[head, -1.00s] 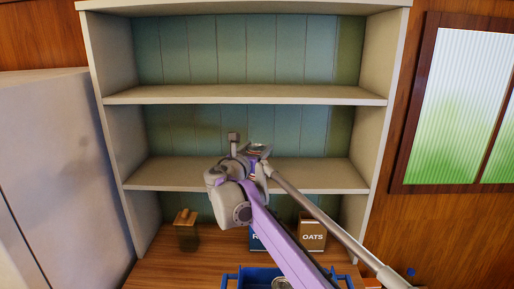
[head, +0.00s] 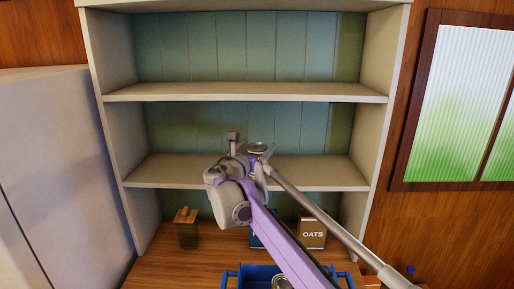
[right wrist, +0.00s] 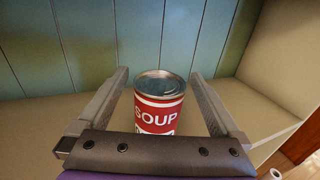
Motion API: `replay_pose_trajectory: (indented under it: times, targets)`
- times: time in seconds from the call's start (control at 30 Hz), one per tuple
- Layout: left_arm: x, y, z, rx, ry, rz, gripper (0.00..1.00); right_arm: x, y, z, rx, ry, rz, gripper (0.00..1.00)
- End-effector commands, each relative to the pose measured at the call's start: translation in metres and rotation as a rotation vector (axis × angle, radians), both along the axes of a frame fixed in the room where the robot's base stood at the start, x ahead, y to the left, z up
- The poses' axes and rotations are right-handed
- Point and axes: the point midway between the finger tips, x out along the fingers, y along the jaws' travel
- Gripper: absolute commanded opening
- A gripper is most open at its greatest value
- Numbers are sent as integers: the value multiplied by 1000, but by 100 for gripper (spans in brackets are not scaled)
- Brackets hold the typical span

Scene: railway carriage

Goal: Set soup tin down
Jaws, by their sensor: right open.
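The soup tin (right wrist: 160,108) is red and white with a metal lid, and it looks upright at the middle shelf (head: 320,174). In the head view only its top (head: 257,148) shows behind my arm. My right gripper (right wrist: 160,76) is open, with one finger on each side of the tin and a visible gap at both sides. The gripper (head: 250,158) is at the middle shelf in the head view. The tin's base is hidden by the gripper's palm, so its contact with the shelf cannot be seen. My left gripper is not in view.
The middle shelf is otherwise clear, as is the upper shelf (head: 245,92). Below are a wooden-lidded jar (head: 186,230), an oats box (head: 313,234) and a partly hidden blue box (head: 256,242). A blue crate (head: 230,278) with a tin inside stands in front.

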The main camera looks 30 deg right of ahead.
Motion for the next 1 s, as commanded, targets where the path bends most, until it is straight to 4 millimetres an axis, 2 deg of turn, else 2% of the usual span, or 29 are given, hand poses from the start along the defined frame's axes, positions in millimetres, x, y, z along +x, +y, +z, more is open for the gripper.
replay_pose_trajectory:
  times: [0.5, 0.67, 1.0]
  targets:
    - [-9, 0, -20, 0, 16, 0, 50, -57, 72, -1, -1, 1, 3, 100]
    - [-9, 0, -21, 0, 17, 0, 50, -65, 80, 0, -1, 1, 1, 100]
    - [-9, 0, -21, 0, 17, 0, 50, -65, 81, 0, -1, 0, 0, 100]
